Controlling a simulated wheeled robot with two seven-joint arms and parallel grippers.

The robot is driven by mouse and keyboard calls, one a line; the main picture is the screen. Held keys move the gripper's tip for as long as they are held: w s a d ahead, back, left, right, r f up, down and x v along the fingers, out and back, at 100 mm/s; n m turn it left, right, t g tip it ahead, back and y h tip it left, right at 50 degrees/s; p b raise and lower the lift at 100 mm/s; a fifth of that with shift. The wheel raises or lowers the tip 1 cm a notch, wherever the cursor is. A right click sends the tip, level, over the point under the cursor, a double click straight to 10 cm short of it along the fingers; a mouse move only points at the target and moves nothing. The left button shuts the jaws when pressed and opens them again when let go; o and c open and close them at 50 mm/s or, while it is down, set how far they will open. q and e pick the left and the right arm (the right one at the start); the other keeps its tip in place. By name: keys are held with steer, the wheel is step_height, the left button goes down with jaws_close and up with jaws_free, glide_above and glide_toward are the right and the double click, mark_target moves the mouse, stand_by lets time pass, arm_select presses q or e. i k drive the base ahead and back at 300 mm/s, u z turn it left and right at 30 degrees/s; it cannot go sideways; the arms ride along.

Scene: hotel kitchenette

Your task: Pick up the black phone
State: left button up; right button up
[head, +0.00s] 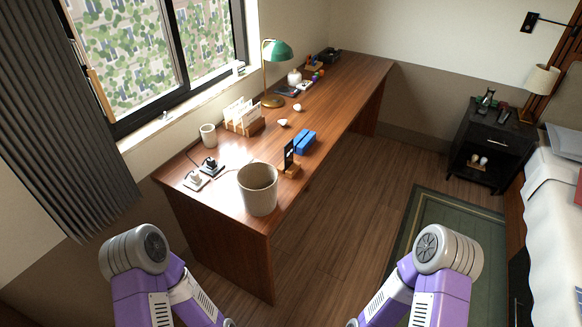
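A slim black phone-like slab (289,153) stands upright, leaning on a small wooden stand (291,171) near the front edge of the desk. A black desk telephone (327,56) sits at the far end of the same desk, small in view. Both my arms show only as purple and grey links at the bottom of the picture, below and in front of the desk. Neither gripper is visible, so I cannot see their fingers. Nothing of mine touches the slab or the telephone.
The brown desk (345,88) holds a beige bin (258,190) left of the stand, a blue box (304,142) behind it, a letter rack (243,117) and a green lamp (276,54). Wooden floor (340,215) is clear right of the desk. A black nightstand (488,145) stands right.

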mark_target(289, 149)
steer(key=z, duration=0.95)
steer(key=i, duration=0.65)
steer(key=u, duration=0.65)
